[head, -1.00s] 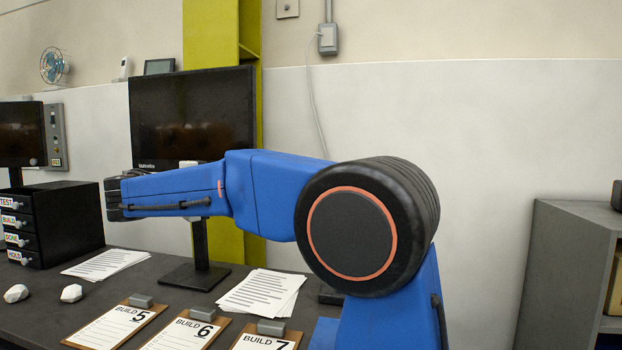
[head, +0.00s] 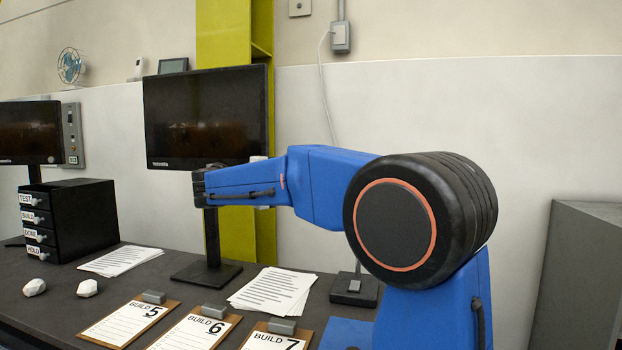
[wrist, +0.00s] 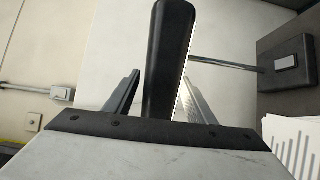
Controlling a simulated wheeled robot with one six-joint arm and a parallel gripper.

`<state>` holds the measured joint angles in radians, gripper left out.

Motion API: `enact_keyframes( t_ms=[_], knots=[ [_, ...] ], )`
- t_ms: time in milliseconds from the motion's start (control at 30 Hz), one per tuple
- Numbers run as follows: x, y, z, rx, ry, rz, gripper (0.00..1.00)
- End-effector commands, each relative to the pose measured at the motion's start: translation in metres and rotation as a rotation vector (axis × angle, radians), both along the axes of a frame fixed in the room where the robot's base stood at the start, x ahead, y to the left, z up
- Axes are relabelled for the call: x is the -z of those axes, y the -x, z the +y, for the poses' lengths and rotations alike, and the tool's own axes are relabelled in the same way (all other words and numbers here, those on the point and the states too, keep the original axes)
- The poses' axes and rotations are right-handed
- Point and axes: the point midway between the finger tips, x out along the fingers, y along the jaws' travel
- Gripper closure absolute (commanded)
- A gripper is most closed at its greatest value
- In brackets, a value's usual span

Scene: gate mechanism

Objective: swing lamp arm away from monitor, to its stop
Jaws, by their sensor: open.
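The lamp's dark base (head: 354,289), with a grey button, stands on the desk behind my arm; a thin post rises from it. The rest of the lamp is hidden there. In the wrist view the base (wrist: 287,62) is at the right, with its post running left. A long black bar, seemingly the lamp arm (wrist: 168,60), with a bright right edge, lies between the fingers of my gripper (wrist: 160,72). The jaws are open around it; I cannot tell if either finger touches it. The black monitor (head: 205,115) stands left of the lamp base. In the head view my arm hides most of the gripper.
Clipboards (head: 205,330) and paper sheets (head: 272,291) lie on the desk. A black drawer unit (head: 85,220) and a second monitor (head: 30,132) stand left. A grey cabinet (head: 580,275) is at the right.

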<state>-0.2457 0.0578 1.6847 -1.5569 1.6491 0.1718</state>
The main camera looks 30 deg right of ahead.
Motion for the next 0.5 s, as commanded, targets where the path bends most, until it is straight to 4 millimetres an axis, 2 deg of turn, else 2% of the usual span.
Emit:
enact_keyframes(
  t_ms=[200, 500],
  knots=[
    [0.000, -0.004, -0.026, 0.002, 0.001, 0.000, 0.50],
    [0.000, -0.006, -0.035, 0.000, 0.001, 0.000, 0.50]
  ],
)
